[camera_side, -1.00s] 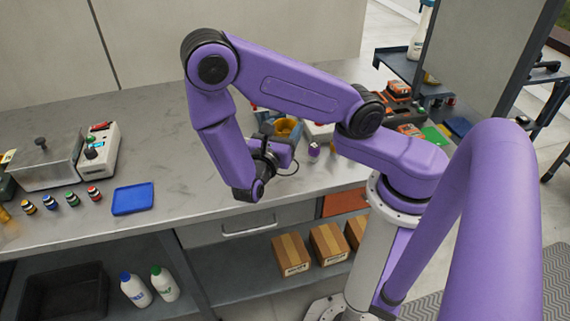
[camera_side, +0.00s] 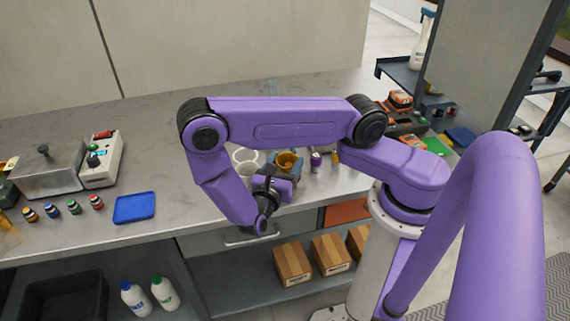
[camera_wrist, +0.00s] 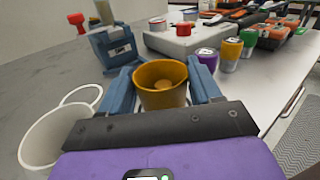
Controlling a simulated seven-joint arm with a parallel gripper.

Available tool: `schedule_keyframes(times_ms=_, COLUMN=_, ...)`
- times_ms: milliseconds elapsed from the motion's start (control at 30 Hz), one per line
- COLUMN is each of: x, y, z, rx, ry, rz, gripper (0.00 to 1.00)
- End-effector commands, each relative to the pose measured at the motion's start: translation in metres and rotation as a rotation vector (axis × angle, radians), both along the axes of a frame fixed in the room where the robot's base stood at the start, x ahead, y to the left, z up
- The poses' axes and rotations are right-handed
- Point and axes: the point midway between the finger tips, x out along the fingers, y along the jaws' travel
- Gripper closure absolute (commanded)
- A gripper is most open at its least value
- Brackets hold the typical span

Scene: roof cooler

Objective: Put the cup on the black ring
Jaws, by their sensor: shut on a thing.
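The ochre cup (camera_wrist: 160,97) sits between the two blue fingers of my gripper (camera_wrist: 163,84) in the wrist view, with its open top and inside showing. My gripper is shut on it. In the side view the cup (camera_side: 291,161) shows just behind my gripper (camera_side: 284,170), at the front part of the worktop. My arm hides part of the cup and the worktop there. I cannot tell if the cup's base touches the worktop. I cannot make out a black ring in either view.
White round containers (camera_wrist: 45,138) stand left of my gripper. A blue-grey device (camera_wrist: 112,45), a white box with a red knob (camera_wrist: 180,38) and several small cans (camera_wrist: 230,52) stand beyond. A blue tray (camera_side: 134,208) lies left, with bare worktop (camera_side: 165,150) behind.

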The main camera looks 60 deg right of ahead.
Motion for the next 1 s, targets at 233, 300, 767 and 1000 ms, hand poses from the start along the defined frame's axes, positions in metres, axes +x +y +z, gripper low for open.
schedule_keyframes(times_ms=233, x=0.000, y=0.000, z=-0.002, rx=-0.001, ry=0.001, rz=0.000, gripper=0.66)
schedule_keyframes(times_ms=300, x=0.000, y=0.000, z=-0.003, rx=0.000, ry=0.000, rz=0.000, gripper=0.26)
schedule_keyframes(times_ms=767, x=0.000, y=0.008, z=0.000, rx=0.002, ry=-0.002, rz=0.004, gripper=0.26)
schedule_keyframes(times_ms=1000, x=-0.008, y=0.052, z=0.000, rx=0.002, ry=-0.004, rz=0.006, gripper=0.26)
